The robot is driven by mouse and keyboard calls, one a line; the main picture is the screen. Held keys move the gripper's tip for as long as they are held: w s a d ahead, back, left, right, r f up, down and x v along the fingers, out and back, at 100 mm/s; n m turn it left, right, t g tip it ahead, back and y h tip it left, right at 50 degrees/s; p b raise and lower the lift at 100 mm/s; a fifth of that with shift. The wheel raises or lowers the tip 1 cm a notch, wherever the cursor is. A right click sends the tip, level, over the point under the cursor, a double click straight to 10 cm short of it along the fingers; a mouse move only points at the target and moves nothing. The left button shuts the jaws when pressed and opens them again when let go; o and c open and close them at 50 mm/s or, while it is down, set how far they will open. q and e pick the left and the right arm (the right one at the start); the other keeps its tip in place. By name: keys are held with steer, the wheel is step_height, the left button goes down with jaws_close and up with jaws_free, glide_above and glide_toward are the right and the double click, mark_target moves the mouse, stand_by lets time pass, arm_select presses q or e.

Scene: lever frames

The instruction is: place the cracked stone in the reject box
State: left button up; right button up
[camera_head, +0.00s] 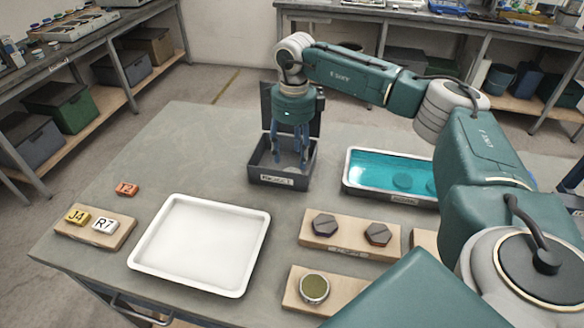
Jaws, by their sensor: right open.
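The reject box (285,181) is a dark grey open box with a raised lid at the back and a label on its front. It stands near the back edge of the table. My right gripper (289,155) points down over the box, its blue fingers apart and reaching into the opening. No stone shows between the fingers; the box floor is partly hidden. Two dark hexagonal stones, one at left (325,224) and one at right (378,234), sit on a wooden board. I cannot make out a crack on either. My left gripper is out of view.
A tray of teal liquid (350,184) holds dark round shapes, right of the box. An empty white tray (200,243) lies at front left. A wooden block holds tags J4 (77,216) and R7 (104,225); an orange tag (127,189) lies nearby. A round tin (314,289) sits in front.

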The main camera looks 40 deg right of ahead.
step_height(320, 180, up, 6)
steer(key=shift+f+b, duration=0.1)
steer(key=shift+b, duration=0.35)
steer(key=shift+s, duration=0.1)
